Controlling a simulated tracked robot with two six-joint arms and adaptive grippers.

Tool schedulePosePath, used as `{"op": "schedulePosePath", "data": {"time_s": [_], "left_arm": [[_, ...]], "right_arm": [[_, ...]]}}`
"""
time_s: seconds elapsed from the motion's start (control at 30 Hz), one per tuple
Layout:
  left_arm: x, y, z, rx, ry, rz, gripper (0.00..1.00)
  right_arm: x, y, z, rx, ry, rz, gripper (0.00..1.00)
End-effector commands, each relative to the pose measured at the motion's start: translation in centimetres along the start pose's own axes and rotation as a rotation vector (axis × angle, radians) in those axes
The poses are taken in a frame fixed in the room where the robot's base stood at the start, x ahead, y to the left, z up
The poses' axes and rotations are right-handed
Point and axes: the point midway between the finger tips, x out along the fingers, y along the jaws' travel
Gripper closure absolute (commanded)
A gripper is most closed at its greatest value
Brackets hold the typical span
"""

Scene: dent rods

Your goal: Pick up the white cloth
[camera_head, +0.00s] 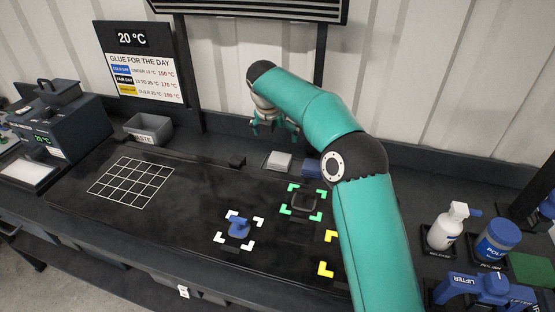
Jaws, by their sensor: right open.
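The white cloth (279,161) looks like a small, flat, folded pale square. It lies at the back of the dark bench, near the middle of the head view. My right arm reaches in from the lower right. Its gripper (273,127) is open and empty, and shows above the cloth in the picture, apart from it. The gripper is small and partly hidden by its own wrist, so its exact height over the bench is hard to tell. My left gripper is not in view.
A blue block-like item (312,168) sits right beside the cloth, partly near my arm. A blue tool (239,227) stands within white corner marks. A grey waste bin (149,129) is at back left. A spray bottle (446,228) and blue pot (496,241) stand right. The mat's left is clear.

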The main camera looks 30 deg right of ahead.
Motion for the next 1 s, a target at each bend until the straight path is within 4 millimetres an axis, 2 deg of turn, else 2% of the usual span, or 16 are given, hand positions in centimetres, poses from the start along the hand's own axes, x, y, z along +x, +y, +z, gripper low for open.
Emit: {"op": "schedulePosePath", "data": {"time_s": [0.03, 0.1, 0.3, 0.63, 0.9, 1.0], "left_arm": [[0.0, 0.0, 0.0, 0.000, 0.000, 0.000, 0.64], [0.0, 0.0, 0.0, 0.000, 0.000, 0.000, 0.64], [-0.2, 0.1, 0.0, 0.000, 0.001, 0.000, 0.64], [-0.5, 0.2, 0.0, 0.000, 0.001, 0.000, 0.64], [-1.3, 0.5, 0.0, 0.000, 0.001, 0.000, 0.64], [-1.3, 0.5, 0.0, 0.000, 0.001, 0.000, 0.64]], "right_arm": [[1.4, 0.1, -0.2, -0.003, 0.004, -0.004, 0.00], [2.9, 0.2, -0.2, -0.005, 0.005, -0.003, 0.00], [6.5, 0.6, -0.3, -0.009, 0.003, 0.000, 0.00], [8.9, 0.7, -0.5, -0.012, 0.003, 0.002, 0.00], [12.4, 0.6, -0.9, -0.012, 0.003, 0.002, 0.00], [13.1, 0.5, -0.9, -0.011, 0.002, 0.003, 0.00]]}}
